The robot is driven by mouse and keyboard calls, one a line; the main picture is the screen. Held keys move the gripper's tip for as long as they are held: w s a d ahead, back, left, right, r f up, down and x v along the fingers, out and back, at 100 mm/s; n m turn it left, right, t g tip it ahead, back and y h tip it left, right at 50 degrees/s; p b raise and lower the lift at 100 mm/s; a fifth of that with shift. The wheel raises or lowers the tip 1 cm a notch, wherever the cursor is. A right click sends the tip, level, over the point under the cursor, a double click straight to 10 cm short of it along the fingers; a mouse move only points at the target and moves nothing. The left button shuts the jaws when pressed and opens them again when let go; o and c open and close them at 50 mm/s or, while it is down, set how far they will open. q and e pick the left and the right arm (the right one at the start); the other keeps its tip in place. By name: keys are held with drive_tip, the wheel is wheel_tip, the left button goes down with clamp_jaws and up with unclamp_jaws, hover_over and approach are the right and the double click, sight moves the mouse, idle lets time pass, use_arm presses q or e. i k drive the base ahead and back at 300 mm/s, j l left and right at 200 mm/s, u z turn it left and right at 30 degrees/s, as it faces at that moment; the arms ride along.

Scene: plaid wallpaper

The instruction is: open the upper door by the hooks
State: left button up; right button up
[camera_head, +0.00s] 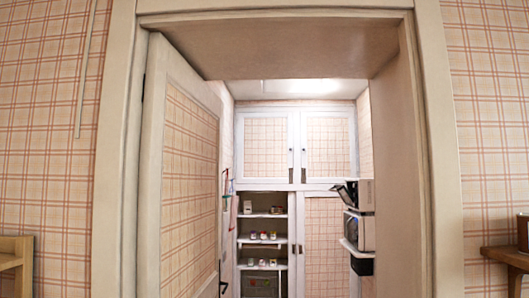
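Through an open doorway I see a tall cupboard at the back of a small room. Its upper left door (264,146) and upper right door (328,143) have white frames and plaid panels, and both look shut. A small dark handle or hook (290,158) sits near the inner edge of the left one, and another (304,158) near that of the right one. They are too small to make out in shape. Neither of my grippers is in view.
A plaid room door (187,170) stands open inward at the left of the wooden door frame (122,150). Below, the cupboard has open shelves (262,215) with small items and a shut lower door (324,245). Appliances (359,225) jut out at right. Furniture (508,257) stands outside.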

sight(266, 140)
drive_tip(key=i+u, duration=0.1)
drive_tip(key=u, duration=0.85)
drive_tip(key=i+l+u, duration=0.1)
drive_tip(key=u, duration=0.4)
drive_tip(key=l+u, duration=0.15)
drive_tip(key=u, duration=0.3)
drive_tip(key=i+l+u, duration=0.1)
drive_tip(key=u, duration=0.4)
drive_tip(key=l+u, duration=0.45)
drive_tip(key=l, duration=0.75)
drive_tip(key=l+z, duration=0.1)
drive_tip(key=l, duration=2.5)
drive_tip(key=l+u, duration=0.25)
drive_tip(key=l, duration=4.85)
drive_tip(key=l+z, duration=0.35)
drive_tip(key=l, duration=0.2)
drive_tip(key=i+l+z, duration=0.1)
drive_tip(key=l+z, duration=0.3)
drive_tip(key=l, duration=0.15)
